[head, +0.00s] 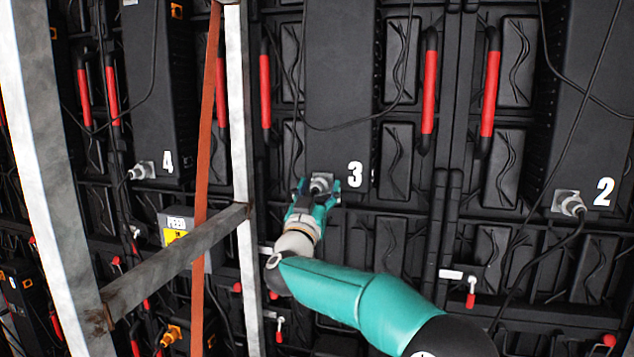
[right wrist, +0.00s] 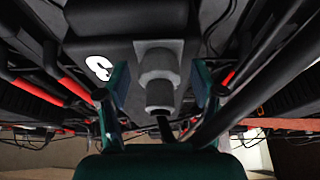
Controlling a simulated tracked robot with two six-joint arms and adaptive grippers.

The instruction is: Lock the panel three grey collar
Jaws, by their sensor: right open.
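Panel three (head: 338,90) is a dark box marked with a white 3 in the head view. Its grey collar (head: 320,184) sits at the box's lower edge, and it also shows in the right wrist view (right wrist: 159,75) with a dark cable below it. My right gripper (head: 328,187) is at the collar, open, with one teal finger on each side. In the right wrist view the fingers of the gripper (right wrist: 162,88) stand apart from the collar with gaps on both sides. My left gripper is not in view.
Panel four (head: 155,90) and panel two (head: 590,110) have similar grey connectors. A pale metal frame (head: 240,110) with a crossbar (head: 175,262) and an orange strap (head: 207,120) stands left of my right arm. Red handles (head: 430,90) and loose cables line the wall.

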